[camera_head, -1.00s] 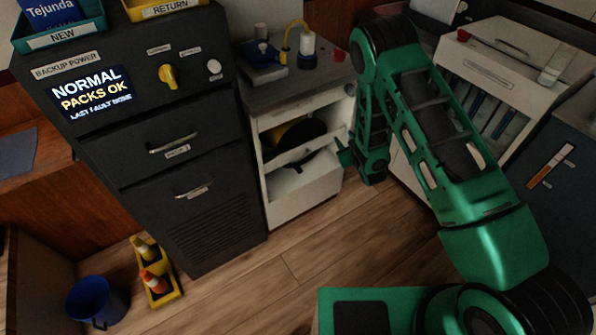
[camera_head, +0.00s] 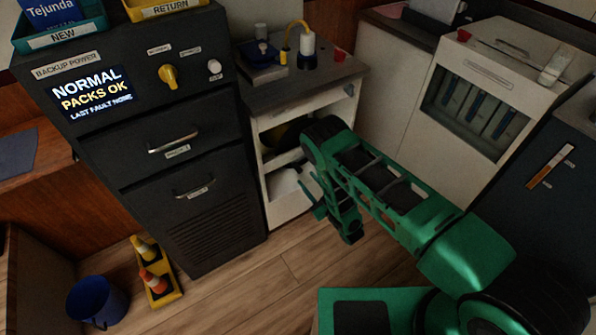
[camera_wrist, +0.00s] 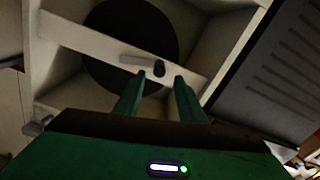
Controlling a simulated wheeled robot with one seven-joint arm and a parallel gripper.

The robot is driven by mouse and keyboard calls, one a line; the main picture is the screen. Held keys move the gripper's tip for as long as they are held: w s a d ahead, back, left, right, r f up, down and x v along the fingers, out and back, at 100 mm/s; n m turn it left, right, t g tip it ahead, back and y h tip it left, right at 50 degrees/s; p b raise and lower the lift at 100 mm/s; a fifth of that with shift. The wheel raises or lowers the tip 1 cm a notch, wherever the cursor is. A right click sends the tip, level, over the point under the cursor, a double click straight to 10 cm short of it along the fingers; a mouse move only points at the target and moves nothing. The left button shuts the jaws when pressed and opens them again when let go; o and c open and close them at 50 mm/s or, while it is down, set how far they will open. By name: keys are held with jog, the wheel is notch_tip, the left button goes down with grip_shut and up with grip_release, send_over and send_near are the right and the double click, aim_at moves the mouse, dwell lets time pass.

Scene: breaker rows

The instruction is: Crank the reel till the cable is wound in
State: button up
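The reel is a large dark disc (camera_wrist: 132,38) inside an open white cabinet in the wrist view. A pale bar crosses its front, with a short light crank arm (camera_wrist: 137,62) and a small black knob (camera_wrist: 159,68). In the head view, only part of the reel (camera_head: 284,136) shows behind my arm. My gripper (camera_wrist: 157,80) is open, its two fingers apart, with the knob just beyond and between the fingertips. It looks empty; contact with the knob cannot be told. My gripper (camera_head: 314,196) also shows low before the cabinet in the head view. I cannot make out the cable.
The white cabinet (camera_head: 283,108) has shelf edges around the reel. A dark backup power cabinet (camera_head: 215,215) stands close on its left. A white unit (camera_head: 475,125) with a window is at right. A blue bucket (camera_head: 97,300) and yellow cone tray (camera_head: 163,295) are on the floor.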

aim_at(299, 172)
jog(key=x, duration=0.7)
jog(key=shift+w+a, duration=0.15)
jog(key=shift+w, duration=0.05)
grip_shut()
jog(key=shift+a, duration=0.2)
jog(key=shift+s+a+r, duration=0.1)
